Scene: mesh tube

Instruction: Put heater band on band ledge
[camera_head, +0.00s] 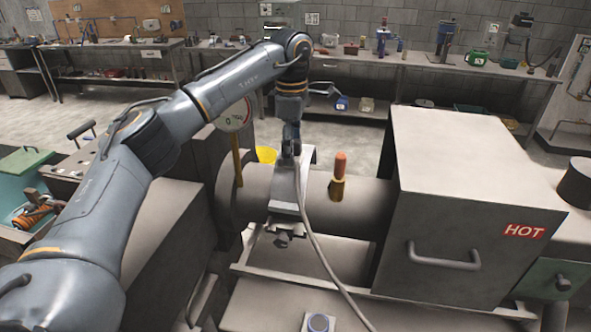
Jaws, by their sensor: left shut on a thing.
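The heater band (287,188) is a grey metal band on the thick horizontal barrel (262,190), with a bolted clamp (284,238) at its lower front. A pale cable runs from its top down to the bottom edge. My left gripper (291,152) points down at the top of the band and is shut on it; the fingers are small and partly hidden. I cannot tell whether the band is loose on the barrel. A flat metal ledge (315,264) lies below and in front of the barrel; I cannot tell whether it is the band ledge. My right gripper is out of view.
A large metal box marked HOT (470,190) closes off the barrel's right side. An orange-topped fitting (338,178) stands up from the barrel just right of the band. A round gauge (234,116) is behind on the left. Workbenches line the back wall.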

